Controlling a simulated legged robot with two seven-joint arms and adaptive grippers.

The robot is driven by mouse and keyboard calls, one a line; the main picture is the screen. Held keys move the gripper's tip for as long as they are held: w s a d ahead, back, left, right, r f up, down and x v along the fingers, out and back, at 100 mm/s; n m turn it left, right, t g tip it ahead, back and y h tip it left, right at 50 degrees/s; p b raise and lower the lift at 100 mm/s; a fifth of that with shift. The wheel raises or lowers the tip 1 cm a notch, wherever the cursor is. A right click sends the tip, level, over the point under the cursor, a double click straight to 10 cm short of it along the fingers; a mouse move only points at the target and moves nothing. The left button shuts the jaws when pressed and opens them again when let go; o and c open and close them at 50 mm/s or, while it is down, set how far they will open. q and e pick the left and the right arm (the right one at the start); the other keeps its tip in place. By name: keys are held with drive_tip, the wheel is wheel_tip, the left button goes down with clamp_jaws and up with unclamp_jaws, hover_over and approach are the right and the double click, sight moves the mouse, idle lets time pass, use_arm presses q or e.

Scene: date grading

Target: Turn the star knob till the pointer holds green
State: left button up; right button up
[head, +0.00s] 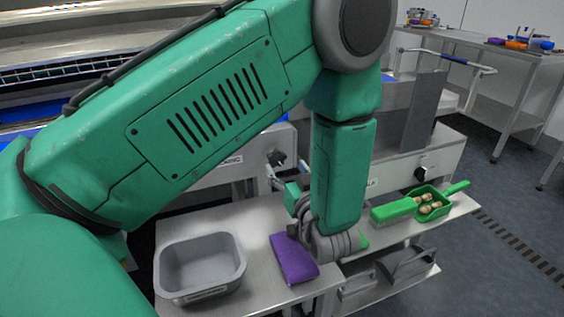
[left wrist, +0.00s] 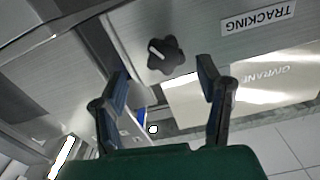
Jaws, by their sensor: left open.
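The black star knob (left wrist: 165,54) with a white mark on it sits on the grey panel in the left wrist view. It also shows in the head view (head: 275,157), just beyond my left gripper. My left gripper (left wrist: 162,82) is open, its two fingers apart on either side below the knob in the picture, with nothing between them. I cannot make out a gauge pointer or a green zone. My right gripper is not in view.
A TRACKING label (left wrist: 258,18) is beside the knob. A green scoop (head: 430,203) with brown pieces lies to the right. A second dark knob (head: 421,173) is on the panel farther right.

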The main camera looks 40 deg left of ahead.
sight(281, 159)
use_arm(q)
drive_tip(key=a, duration=0.2)
drive_tip(key=w+a, duration=0.1)
drive_tip(key=a, duration=0.1)
drive_tip(key=a+f, duration=0.1)
drive_tip(key=a, duration=0.1)
drive_tip(key=shift+w+a, duration=0.25)
drive_tip(key=shift+w, duration=0.15)
drive_tip(key=shift+w+a+r, duration=0.1)
drive_tip(key=shift+r, duration=0.05)
drive_tip(key=shift+w+d+r, duration=0.1)
drive_tip(key=shift+d+r, duration=0.15)
drive_tip(key=shift+d, duration=0.45)
drive_tip(key=shift+w+d+r, duration=0.1)
drive_tip(key=shift+d+r, duration=0.15)
drive_tip(key=shift+d, duration=0.4)
drive_tip(key=shift+s+a+f, duration=0.1)
drive_tip(key=shift+a+f, duration=0.1)
drive_tip(key=shift+a, duration=0.45)
drive_tip(key=c, duration=1.1)
drive_tip(key=shift+a+f, duration=0.15)
drive_tip(key=shift+a, duration=0.3)
drive_tip(key=shift+c, duration=0.7)
drive_tip(key=shift+d, duration=0.15)
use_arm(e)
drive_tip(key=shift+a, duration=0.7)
